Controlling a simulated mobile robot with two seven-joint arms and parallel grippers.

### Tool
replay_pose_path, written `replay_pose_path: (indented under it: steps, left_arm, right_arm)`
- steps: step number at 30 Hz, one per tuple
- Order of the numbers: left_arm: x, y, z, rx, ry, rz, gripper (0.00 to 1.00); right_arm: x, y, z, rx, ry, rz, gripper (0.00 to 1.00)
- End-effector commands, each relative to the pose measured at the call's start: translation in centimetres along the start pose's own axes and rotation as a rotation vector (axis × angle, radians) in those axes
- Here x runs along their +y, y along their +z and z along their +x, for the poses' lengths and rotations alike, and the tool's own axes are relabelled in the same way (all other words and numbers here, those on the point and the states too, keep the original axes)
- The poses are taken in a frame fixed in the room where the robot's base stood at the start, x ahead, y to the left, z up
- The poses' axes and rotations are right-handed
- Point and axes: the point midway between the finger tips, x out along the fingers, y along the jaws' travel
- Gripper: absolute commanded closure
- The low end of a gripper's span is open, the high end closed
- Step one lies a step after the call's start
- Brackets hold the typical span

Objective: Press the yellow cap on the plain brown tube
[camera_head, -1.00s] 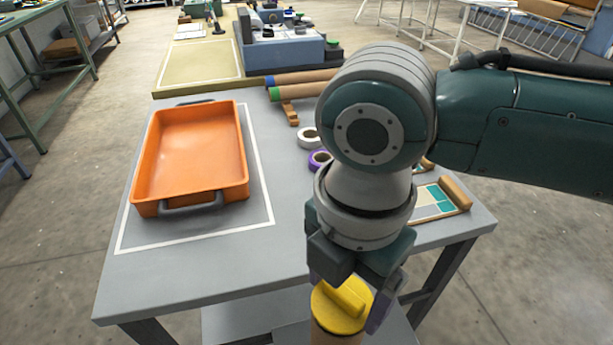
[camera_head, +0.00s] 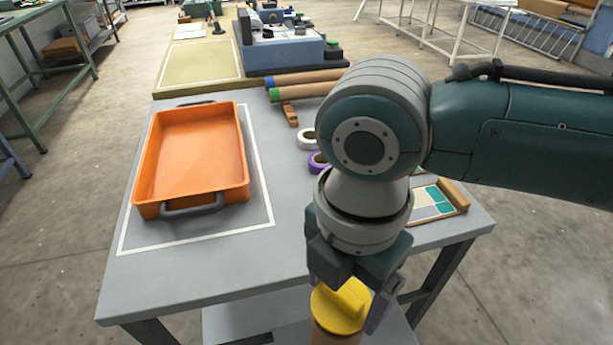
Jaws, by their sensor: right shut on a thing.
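The yellow cap (camera_head: 334,316) is at the bottom of the head view, on the upper end of a plain brown tube (camera_head: 330,338). The tube stands upright in front of the table's near edge, and its lower part is out of the picture. My right gripper (camera_head: 352,298) points down and is shut on the yellow cap's raised grip. The cap sits at the tube's end; I cannot tell how far in it is. My left gripper does not show.
An orange tray (camera_head: 190,150) stands on the left of the grey table (camera_head: 250,262). Two tubes with blue and green ends (camera_head: 300,90), a white tape roll (camera_head: 306,139), a purple roll (camera_head: 317,162) and a sample card (camera_head: 432,203) lie behind or beside my right arm.

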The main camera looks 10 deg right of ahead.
Motion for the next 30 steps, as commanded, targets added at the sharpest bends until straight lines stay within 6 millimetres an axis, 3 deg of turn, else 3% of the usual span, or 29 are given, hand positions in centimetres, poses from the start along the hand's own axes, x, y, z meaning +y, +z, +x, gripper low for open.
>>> replay_pose_path:
  steps: [30]
  left_arm:
    - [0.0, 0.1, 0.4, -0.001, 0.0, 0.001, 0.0]
  right_arm:
    - [0.0, 0.0, 1.0, 0.0, -0.001, 0.0, 0.69]
